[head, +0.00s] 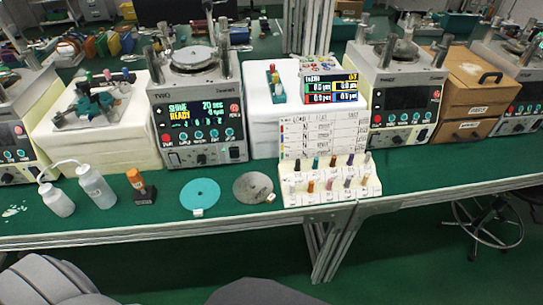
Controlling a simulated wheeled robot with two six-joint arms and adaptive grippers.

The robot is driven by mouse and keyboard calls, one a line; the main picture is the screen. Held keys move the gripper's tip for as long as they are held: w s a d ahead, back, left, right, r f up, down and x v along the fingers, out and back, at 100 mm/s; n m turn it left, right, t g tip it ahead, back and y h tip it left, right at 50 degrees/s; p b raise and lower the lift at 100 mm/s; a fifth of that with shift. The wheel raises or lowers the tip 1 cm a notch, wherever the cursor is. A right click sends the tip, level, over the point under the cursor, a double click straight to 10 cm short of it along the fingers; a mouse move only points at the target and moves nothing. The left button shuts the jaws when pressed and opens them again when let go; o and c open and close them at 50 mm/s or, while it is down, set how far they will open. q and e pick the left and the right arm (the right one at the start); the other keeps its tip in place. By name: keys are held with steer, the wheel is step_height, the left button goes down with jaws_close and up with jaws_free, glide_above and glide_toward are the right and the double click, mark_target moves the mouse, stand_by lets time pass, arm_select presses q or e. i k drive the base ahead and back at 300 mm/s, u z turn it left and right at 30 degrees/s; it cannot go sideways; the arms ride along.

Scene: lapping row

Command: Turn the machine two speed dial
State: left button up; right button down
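A grey lapping machine (195,100) stands left of centre on the green bench, with a round plate on top. Its lit screen (195,113) seems to read "READY" and "20 sec". A row of teal buttons (198,135) sits under the screen, with a red button (234,109) at its right. A dark round knob (201,159) is low on the front panel; its pointer setting is too small to read. I cannot tell for sure from the small labels which machine is number two. Neither of my grippers is in view.
Another machine (400,95) stands to the right, with more at both edges. White bottles (96,186), an orange-topped stamp (141,187), a teal disc (200,193), a grey disc (254,188) and a peg rack (328,186) line the bench front. Dark grey parts of mine show at the bottom.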

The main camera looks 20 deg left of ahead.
mark_target(201, 160)
steer(key=z, duration=1.9)
steer(key=k, duration=1.1)
steer(key=u, duration=1.1)
